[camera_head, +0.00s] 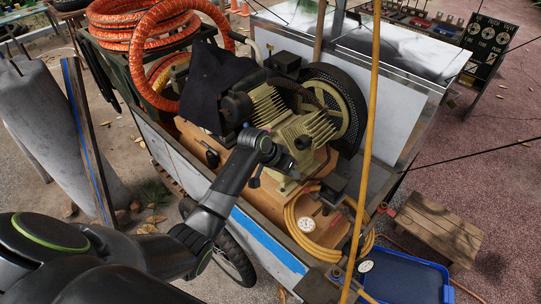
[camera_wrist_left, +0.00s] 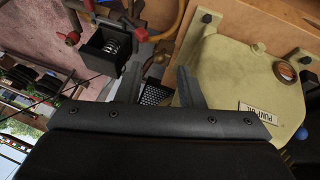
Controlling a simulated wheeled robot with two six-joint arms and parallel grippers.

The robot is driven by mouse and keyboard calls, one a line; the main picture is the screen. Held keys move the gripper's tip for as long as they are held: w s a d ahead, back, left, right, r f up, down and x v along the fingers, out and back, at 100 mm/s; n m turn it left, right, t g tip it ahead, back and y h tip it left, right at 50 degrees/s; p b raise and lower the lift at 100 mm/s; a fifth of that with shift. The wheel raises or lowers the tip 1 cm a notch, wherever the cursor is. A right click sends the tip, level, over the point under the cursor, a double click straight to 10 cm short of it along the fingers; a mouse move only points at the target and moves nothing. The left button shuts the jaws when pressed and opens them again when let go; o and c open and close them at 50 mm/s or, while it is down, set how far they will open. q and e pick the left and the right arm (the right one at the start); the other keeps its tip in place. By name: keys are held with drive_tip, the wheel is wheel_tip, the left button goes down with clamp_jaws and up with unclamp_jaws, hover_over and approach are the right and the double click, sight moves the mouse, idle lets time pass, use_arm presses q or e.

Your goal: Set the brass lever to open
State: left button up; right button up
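I cannot clearly pick out the brass lever in either view. My left gripper (camera_head: 286,165) reaches over the cart's edge beside the olive-green compressor pump (camera_head: 311,129). In the left wrist view the gripper's two fingers (camera_wrist_left: 160,78) stand apart with nothing held. A small brass-coloured fitting (camera_wrist_left: 154,64) shows beyond the gap between them, partly hidden and too small to read. The pump body (camera_wrist_left: 245,85), with a "PUMP OIL" label, is close to the right finger. A black box with a spring inside (camera_wrist_left: 108,45) lies beyond the left finger. My right gripper is not in view.
A yellow hose coil (camera_head: 297,233) with a white gauge (camera_head: 306,224) lies on the cart's front corner. A yellow pole (camera_head: 371,110) crosses upright in front. A blue tray (camera_head: 405,279) is at lower right. Red knobs (camera_wrist_left: 73,38) show at upper left.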

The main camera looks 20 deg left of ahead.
use_arm(q)
drive_tip(key=b+v, duration=0.1)
drive_tip(key=v, duration=1.1)
drive_tip(key=s+a+f+n+y+b, duration=0.1)
drive_tip(key=s+a+f, duration=0.2)
drive_tip(key=f, duration=0.9)
drive_tip(key=s+a+f+n+g+y+b, duration=0.1)
drive_tip(key=s+a+f+n, duration=0.15)
drive_tip(key=f, duration=0.85)
drive_tip(key=s+a+f+n+y+b, duration=0.15)
drive_tip(key=s+f, duration=0.25)
drive_tip(key=f, duration=0.8)
drive_tip(key=s+a+f+g+y+b, duration=0.1)
drive_tip(key=s+a+f+b, duration=0.15)
drive_tip(key=s+f, duration=1.5)
drive_tip(key=s+f+m, duration=0.1)
drive_tip(key=s+f, duration=0.1)
drive_tip(key=s, duration=0.8)
drive_tip(key=s+d+f+m+g, duration=0.1)
drive_tip(key=s+f, duration=0.2)
drive_tip(key=s, duration=0.7)
drive_tip(key=shift+s+d+y, duration=0.25)
drive_tip(key=shift+y, duration=0.1)
